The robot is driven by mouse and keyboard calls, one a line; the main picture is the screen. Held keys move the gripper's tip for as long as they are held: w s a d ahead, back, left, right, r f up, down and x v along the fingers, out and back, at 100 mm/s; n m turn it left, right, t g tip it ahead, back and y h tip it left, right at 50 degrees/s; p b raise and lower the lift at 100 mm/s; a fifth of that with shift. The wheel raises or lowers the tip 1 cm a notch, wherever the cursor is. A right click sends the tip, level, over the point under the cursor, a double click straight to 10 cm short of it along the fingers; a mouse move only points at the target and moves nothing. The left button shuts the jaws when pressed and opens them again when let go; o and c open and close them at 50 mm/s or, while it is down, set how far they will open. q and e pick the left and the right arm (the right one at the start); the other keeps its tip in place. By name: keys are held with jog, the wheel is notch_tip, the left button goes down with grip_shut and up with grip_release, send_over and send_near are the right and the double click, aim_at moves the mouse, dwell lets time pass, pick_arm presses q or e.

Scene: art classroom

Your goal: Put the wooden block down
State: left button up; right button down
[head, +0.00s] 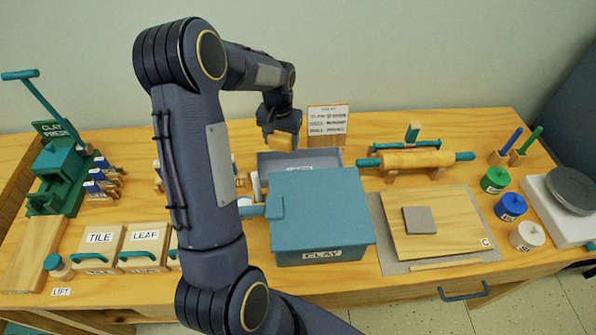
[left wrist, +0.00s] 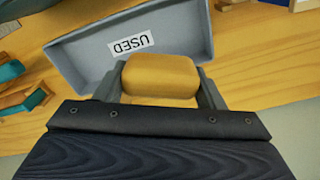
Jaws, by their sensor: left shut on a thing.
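My left gripper (head: 281,128) is shut on the wooden block (head: 278,142), a yellowish piece with rounded edges. In the left wrist view the wooden block (left wrist: 161,77) sits between the two fingers of the left gripper (left wrist: 160,85). Beyond the block is the grey tray labelled USED (left wrist: 76,70). In the head view the grey tray (head: 334,156) stands behind the blue box labelled CLAY, and the block is above or at its back edge; I cannot tell the exact height. My right gripper is not in view.
The blue CLAY box (head: 322,210) stands in front of the tray. A rolling pin (head: 415,160) on a stand is to the right, and a sign card (head: 328,125) stands behind. A wooden board (head: 437,233) with a grey slab lies at the right. A green clay press (head: 57,175) is far left.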

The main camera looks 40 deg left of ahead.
pick_arm(q)
notch_tip(320, 180, down, 10)
jog(key=shift+s+r+p, duration=0.1)
jog(key=shift+p, duration=0.65)
jog(key=shift+f, duration=0.25)
jog(key=o, duration=1.1)
jog(key=shift+o, duration=0.2)
jog(key=shift+r, duration=0.1)
